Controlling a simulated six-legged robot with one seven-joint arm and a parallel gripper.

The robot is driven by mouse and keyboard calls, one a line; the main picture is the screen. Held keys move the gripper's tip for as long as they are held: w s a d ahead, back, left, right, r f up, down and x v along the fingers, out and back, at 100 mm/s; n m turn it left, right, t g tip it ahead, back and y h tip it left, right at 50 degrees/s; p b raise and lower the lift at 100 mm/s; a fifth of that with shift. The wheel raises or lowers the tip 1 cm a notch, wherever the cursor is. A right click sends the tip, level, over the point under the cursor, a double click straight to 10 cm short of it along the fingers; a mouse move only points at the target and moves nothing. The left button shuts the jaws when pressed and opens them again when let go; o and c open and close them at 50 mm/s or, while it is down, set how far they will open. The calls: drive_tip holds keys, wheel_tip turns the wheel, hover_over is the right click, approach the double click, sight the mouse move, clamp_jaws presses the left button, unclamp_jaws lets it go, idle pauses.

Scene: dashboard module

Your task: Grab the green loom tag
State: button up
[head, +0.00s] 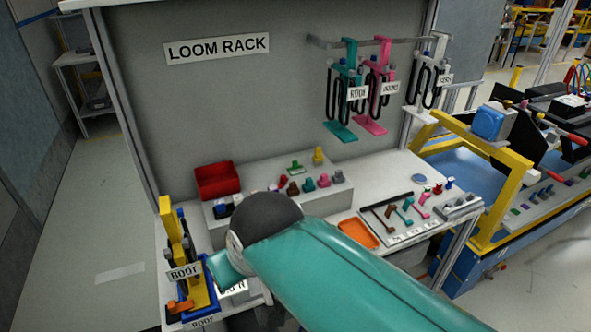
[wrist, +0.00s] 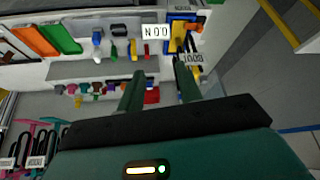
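A small flat green piece (head: 296,167) lies on top of the grey step (head: 335,199), among coloured connectors; it is the likeliest green loom tag, but I cannot read any marking on it. In the wrist view it is too small to pick out surely. My gripper (wrist: 158,78) shows there with its two fingers spread apart and nothing between them. The fingers reach over the bench near the grey step, with the red bin (wrist: 152,96) visible beyond the gap. In the head view, my arm covers the gripper and part of the bench.
A red bin (head: 217,180) stands at the step's left end. A yellow and blue fixture (head: 174,240) labelled BOOT stands at the bench's left. Teal (head: 341,132) and pink (head: 369,126) hangers with cables hang above. An orange tray (head: 357,233) and small tools lie right of my arm.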

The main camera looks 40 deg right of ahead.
drive_tip(key=shift+o, duration=0.6)
drive_tip(key=w+d+r+n+g+h, duration=0.2)
drive_tip(key=w+d+n, duration=0.1)
drive_tip(key=w+d, duration=0.65)
drive_tip(key=w+d+r+n+g+h, duration=0.1)
drive_tip(key=w+d+n+g+h, duration=0.15)
drive_tip(key=w+d, duration=0.7)
drive_tip(key=w+d+f+n+g+h, duration=0.1)
drive_tip(key=w+d+f+n+h, duration=0.1)
drive_tip(key=w+f, duration=0.3)
drive_tip(key=w+d+f+n+g+h, duration=0.2)
drive_tip(key=w+d+f+n+h, duration=0.1)
drive_tip(key=w, duration=0.8)
drive_tip(key=w+d+f+n+g+h, duration=0.1)
drive_tip(key=w+d+f+n+h, duration=0.2)
drive_tip(key=w+f, duration=0.4)
drive_tip(key=shift+w+d+n+g+h, duration=0.25)
drive_tip(key=shift+w+n, duration=0.35)
drive_tip(key=shift+n, duration=0.15)
approach(293, 163)
drive_tip(key=x, duration=0.3)
drive_tip(key=shift+w+d, duration=0.25)
drive_tip(key=shift+d, duration=0.1)
drive_tip(key=shift+x, duration=2.8)
drive_tip(key=shift+s+a+f, duration=0.15)
clamp_jaws()
